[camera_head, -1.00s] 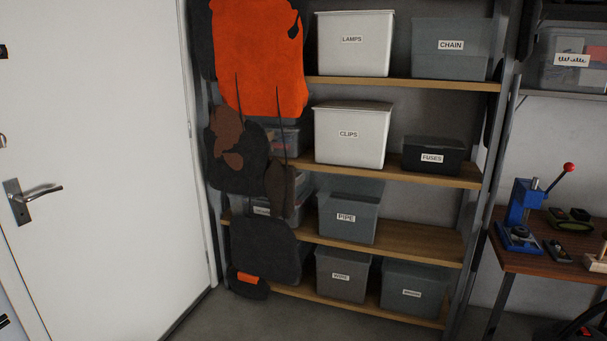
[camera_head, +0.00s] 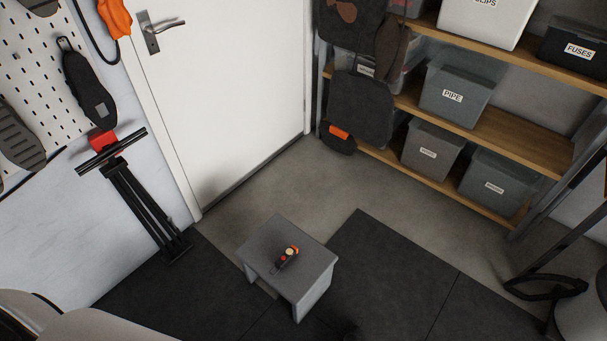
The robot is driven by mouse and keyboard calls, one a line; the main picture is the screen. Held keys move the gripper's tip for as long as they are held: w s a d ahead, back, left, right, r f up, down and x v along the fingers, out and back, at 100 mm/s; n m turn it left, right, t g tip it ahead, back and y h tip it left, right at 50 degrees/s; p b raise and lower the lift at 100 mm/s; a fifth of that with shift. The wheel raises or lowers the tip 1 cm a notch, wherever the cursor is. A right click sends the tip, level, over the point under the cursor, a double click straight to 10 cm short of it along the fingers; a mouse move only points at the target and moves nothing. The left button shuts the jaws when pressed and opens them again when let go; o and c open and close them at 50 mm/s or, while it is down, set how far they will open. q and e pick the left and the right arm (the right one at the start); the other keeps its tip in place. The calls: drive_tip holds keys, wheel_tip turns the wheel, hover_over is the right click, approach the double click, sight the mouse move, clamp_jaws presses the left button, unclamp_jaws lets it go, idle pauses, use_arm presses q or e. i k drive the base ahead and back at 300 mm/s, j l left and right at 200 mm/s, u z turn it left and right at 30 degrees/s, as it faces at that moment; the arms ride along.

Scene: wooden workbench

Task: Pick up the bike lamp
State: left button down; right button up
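A small dark object with orange-red and pale parts (camera_head: 288,256) lies on top of a low grey stool (camera_head: 268,239). It may be the bike lamp, but it is too small to tell for sure. The stool stands on the floor in the lower middle of the head view. Neither of my grippers is in view.
A shelf unit with labelled bins, one marked PIPE (camera_head: 454,95), stands at the upper right. A white door (camera_head: 230,90) is behind the stool. Dark mats (camera_head: 390,275) around the stool look mostly clear.

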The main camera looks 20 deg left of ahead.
sight(291, 252)
drive_tip(key=u, duration=0.75)
